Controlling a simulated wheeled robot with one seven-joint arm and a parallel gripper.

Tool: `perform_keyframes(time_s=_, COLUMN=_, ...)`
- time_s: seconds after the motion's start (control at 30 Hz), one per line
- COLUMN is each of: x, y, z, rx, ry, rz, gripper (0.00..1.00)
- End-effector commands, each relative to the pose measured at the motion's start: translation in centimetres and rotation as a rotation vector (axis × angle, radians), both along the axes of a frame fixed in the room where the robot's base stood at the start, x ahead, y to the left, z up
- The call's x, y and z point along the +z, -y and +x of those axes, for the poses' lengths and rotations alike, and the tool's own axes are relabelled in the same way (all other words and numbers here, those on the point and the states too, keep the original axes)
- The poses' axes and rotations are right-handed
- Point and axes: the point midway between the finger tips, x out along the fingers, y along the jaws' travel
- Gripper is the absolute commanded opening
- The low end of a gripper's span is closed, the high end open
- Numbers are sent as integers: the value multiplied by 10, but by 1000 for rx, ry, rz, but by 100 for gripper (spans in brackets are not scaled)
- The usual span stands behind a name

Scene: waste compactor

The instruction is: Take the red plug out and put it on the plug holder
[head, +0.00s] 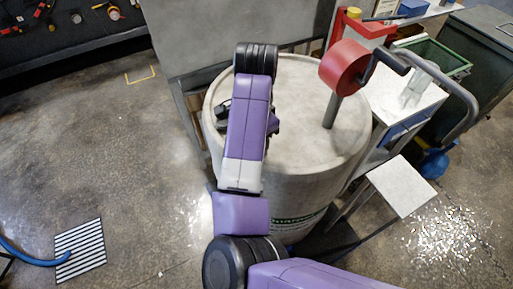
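A large pale drum (305,100) stands in the middle of the head view. A red round part (345,67) with a dark crank-like handle sits on a grey post rising from the drum's top, at right. I cannot tell whether this is the red plug; no other clear plug shows. A red bracket (362,27) with a yellow piece stands behind it; I cannot tell whether it is the plug holder. My purple arm reaches over the drum's left part. My gripper is mostly hidden under the arm, with only dark parts at its sides showing, so its fingers cannot be seen.
A white-topped stand (401,186) is right of the drum. A green-rimmed bin (437,55) and a dark container (480,60) stand at back right. A grey panel (220,35) is behind the drum. A striped floor grate (81,250) lies at left. The left floor is mostly open.

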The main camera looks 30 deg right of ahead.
Motion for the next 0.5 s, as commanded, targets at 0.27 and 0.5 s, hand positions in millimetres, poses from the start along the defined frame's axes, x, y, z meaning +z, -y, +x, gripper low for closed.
perform_keyframes(time_s=0.27, x=0, y=-1, z=0, rx=48, ry=-2, rz=2, gripper=0)
perform_keyframes(time_s=0.5, x=0, y=-1, z=0, rx=47, ry=-2, rz=2, gripper=64)
